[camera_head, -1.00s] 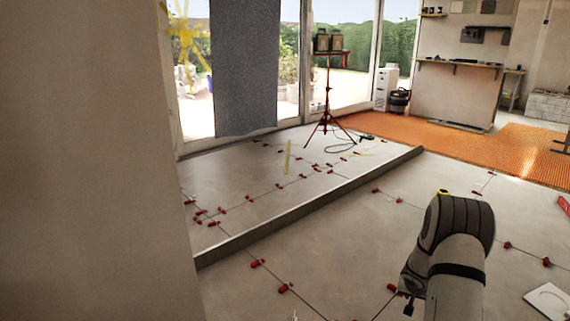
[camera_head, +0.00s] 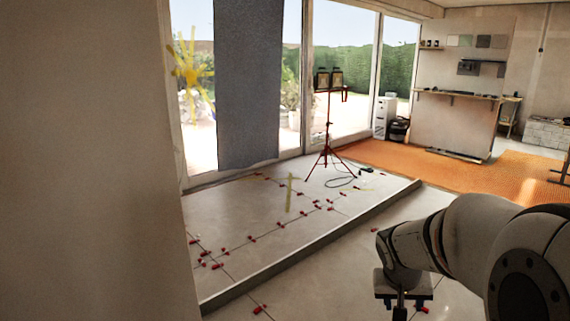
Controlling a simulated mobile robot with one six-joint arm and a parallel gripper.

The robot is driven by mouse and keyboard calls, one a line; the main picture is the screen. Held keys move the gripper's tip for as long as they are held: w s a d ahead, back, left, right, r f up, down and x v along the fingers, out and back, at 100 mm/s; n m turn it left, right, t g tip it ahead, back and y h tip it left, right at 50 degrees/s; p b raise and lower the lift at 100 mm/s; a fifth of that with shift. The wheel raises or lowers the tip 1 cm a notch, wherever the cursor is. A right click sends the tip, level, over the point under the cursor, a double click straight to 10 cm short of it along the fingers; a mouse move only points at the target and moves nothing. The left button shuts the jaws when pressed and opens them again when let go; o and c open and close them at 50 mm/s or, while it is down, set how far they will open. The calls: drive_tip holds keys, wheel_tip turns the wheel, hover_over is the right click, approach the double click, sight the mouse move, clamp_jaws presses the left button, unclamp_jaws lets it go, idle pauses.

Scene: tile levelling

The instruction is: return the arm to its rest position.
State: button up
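My arm reaches in from the right edge and bends down at its wrist in the lower right. My gripper (camera_head: 400,306) points down at the bottom edge of the view, above the tiled floor. Its fingertips are cut off or too small to make out, so I cannot tell whether it is open or shut. Red levelling clips (camera_head: 259,309) sit along the tile joints, and one red clip (camera_head: 421,309) shows just right of my gripper.
A raised tiled platform (camera_head: 300,245) with several red clips lies left of my arm. A red tripod work light (camera_head: 328,130) stands on it by the glass doors. A beige wall (camera_head: 85,160) fills the left side. Orange matting (camera_head: 450,170) covers the floor at the back right.

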drive_tip(key=s+a+r+n+y+p, duration=0.3)
drive_tip(key=s+a+r+p, duration=0.6)
drive_tip(key=s+r, duration=0.5)
drive_tip(key=shift+s+a+p, duration=0.35)
drive_tip(key=shift+s+a, duration=0.3)
drive_tip(key=shift+a, duration=0.15)
drive_tip(key=shift+r, duration=0.1)
